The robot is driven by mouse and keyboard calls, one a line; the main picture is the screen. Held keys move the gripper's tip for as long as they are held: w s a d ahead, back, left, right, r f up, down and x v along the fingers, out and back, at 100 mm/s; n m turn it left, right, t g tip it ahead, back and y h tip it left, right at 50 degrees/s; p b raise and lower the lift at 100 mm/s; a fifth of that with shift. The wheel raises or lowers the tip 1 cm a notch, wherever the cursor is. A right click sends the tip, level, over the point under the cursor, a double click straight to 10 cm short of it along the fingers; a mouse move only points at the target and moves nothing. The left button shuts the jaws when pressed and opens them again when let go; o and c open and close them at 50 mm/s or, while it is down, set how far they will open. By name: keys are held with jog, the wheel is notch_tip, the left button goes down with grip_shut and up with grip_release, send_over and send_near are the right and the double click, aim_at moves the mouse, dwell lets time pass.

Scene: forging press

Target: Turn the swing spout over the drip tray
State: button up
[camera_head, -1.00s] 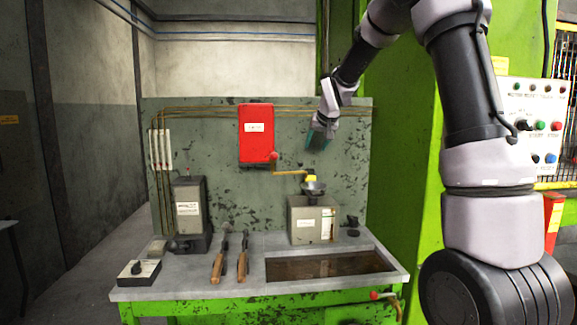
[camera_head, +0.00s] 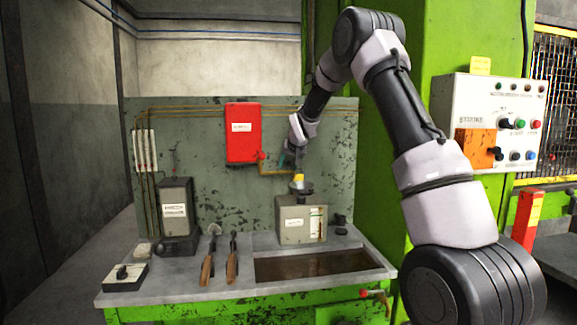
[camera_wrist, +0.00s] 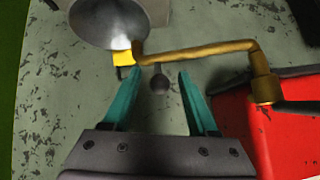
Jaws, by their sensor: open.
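The swing spout (camera_head: 276,172) is a thin brass pipe from under the red box (camera_head: 242,132). Its yellow end piece (camera_head: 298,177) is above the grey funnel (camera_head: 301,188) on a beige box. In the wrist view the spout (camera_wrist: 195,53) crosses just beyond my fingertips, with the yellow piece (camera_wrist: 123,58) near the left finger and the funnel (camera_wrist: 108,20) behind. My gripper (camera_wrist: 155,76) has teal fingers apart, with nothing held. It also shows small in the head view (camera_head: 290,159). The likely drip tray (camera_head: 315,265) is the dark recess in the bench's right front.
A beige box (camera_head: 298,222) stands behind the tray. Two wooden-handled tools (camera_head: 207,270), a dark device (camera_head: 176,215) and a switch box (camera_head: 125,276) are on the left of the bench (camera_head: 180,288). A control panel (camera_head: 500,120) is at right.

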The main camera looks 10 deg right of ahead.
jog(key=shift+w, duration=0.1)
grip_shut()
dwell(1.4)
